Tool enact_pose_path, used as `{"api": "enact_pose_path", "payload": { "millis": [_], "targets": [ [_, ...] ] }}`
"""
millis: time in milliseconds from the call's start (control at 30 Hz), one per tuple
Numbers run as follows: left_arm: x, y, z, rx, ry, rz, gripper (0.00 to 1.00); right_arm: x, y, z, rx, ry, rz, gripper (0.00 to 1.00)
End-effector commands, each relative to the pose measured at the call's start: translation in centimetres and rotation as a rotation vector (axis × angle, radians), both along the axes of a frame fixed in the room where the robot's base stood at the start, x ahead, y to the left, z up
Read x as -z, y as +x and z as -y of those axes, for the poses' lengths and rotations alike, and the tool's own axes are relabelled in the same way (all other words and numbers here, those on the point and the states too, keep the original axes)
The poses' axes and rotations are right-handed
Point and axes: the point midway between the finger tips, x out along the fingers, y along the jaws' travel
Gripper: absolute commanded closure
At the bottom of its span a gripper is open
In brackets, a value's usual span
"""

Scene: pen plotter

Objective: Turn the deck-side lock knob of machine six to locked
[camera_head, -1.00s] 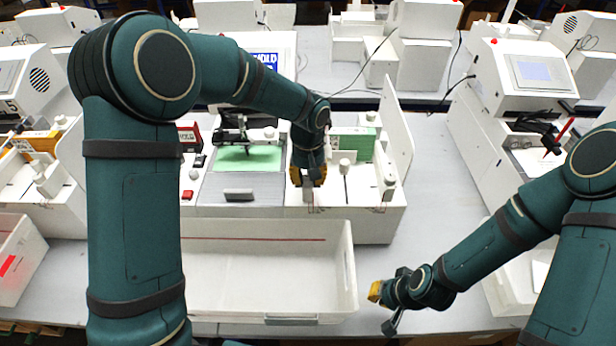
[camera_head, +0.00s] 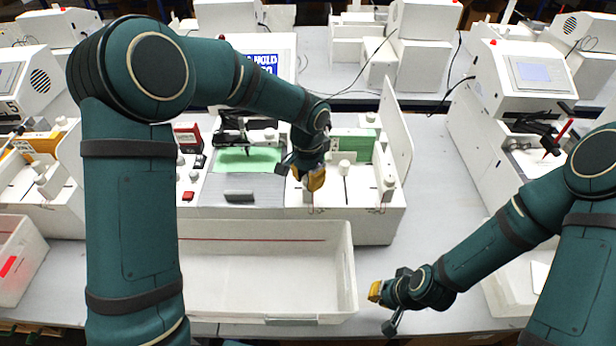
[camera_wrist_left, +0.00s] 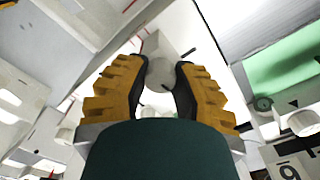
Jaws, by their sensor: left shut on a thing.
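The centre machine (camera_head: 245,200) has a green deck patch (camera_head: 247,159) and a white side plate. My left gripper (camera_head: 309,182) is over the white block right of this deck. In the left wrist view, its yellow fingers (camera_wrist_left: 160,80) are shut on a round white knob (camera_wrist_left: 160,72), one finger on each side. The fingers and wrist hide the knob in the head view, and its lock marking cannot be read. My right gripper (camera_head: 382,308) hangs low on the right, away from the machine. Its finger gap cannot be made out.
An open white bin (camera_head: 265,285) stands in front of the machine. A green block (camera_head: 352,146) and an upright white plate (camera_head: 396,130) are close to the right of my left gripper. Another machine (camera_head: 525,80) stands at the right. Bare grey bench lies between the machines.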

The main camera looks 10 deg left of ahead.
Motion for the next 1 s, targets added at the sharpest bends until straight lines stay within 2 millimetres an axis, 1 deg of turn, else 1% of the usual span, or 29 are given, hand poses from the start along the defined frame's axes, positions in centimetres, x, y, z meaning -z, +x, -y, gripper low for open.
{"api": "enact_pose_path", "payload": {
  "millis": [300, 733, 767, 800, 833, 1000],
  "targets": [
    [0.12, -0.13, -0.04, 0.079, 0.001, -0.005, 1.0, -0.11, -0.01, 0.01, 0.0, 0.0, 0.0, 1.0],
    [0.14, -0.14, -0.05, 0.086, 0.001, -0.005, 1.0, -0.12, 0.0, 0.01, 0.0, 0.0, 0.0, 1.0],
    [0.14, -0.14, -0.05, 0.086, 0.001, -0.005, 0.64, -0.12, 0.0, 0.01, 0.0, 0.0, 0.0, 1.0],
    [0.14, -0.14, -0.05, 0.086, 0.001, -0.005, 0.5, -0.12, 0.0, 0.0, 0.0, 0.0, 0.0, 1.0],
    [0.13, -0.12, -0.05, 0.086, 0.001, -0.005, 0.4, -0.12, 0.0, 0.01, 0.0, 0.0, 0.0, 1.0],
    [0.07, -0.07, -0.04, 0.085, 0.001, -0.003, 0.39, -0.12, 0.0, 0.0, 0.0, 0.0, 0.0, 1.0]
  ]
}}
